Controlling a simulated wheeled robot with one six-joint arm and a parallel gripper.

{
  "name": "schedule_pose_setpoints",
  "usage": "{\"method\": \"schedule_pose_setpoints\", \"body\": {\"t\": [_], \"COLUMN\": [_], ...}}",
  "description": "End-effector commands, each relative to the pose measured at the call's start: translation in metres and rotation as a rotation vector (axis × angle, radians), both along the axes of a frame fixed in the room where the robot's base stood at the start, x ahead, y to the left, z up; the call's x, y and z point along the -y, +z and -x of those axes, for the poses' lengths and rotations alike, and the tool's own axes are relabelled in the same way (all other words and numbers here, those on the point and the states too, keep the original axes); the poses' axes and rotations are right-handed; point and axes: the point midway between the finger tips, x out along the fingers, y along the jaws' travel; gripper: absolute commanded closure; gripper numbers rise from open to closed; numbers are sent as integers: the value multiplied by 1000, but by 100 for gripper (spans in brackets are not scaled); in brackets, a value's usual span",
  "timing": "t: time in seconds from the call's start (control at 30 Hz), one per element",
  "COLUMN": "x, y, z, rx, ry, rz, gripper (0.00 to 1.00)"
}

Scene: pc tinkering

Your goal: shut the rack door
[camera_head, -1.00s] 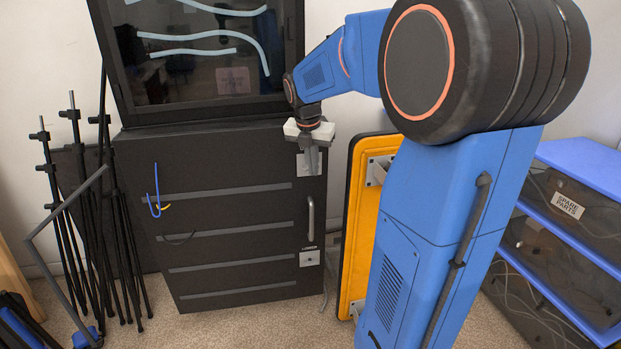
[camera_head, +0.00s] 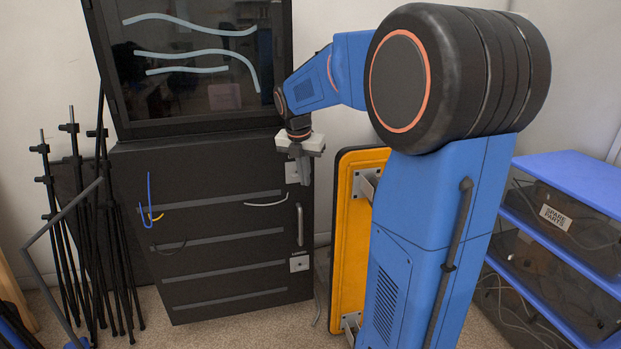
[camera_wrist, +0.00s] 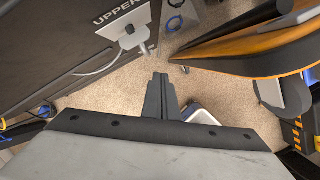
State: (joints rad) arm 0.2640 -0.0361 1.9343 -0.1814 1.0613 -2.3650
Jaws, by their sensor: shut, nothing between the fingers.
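The rack is a tall black cabinet with a dark glass panel (camera_head: 190,95) above and a black lower door (camera_head: 210,235) with grey horizontal strips. The door has a vertical handle (camera_head: 300,225) near its right edge and looks close to flush; I cannot tell whether a gap remains. My gripper (camera_head: 305,182) points down, shut and empty, at the door's upper right edge. In the wrist view the fingers (camera_wrist: 160,80) hang over carpet, apart from the "UPPER" plate (camera_wrist: 122,22) on the black panel at left.
An orange-edged panel (camera_head: 346,250) stands just right of the rack, beside my arm. Black tripods (camera_head: 75,180) stand at left. Blue shelves (camera_head: 570,180) with spare-parts bins are at right. Blue and white cables (camera_head: 265,203) hang on the door front.

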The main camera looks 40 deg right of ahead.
Motion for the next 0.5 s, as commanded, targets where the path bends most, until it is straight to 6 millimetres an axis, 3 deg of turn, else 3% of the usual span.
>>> {"method": "schedule_pose_setpoints", "body": {"t": [0.5], "x": [-6], "y": [78], "z": [18], "rx": [3], "ry": [0], "rz": [0], "gripper": [100]}}
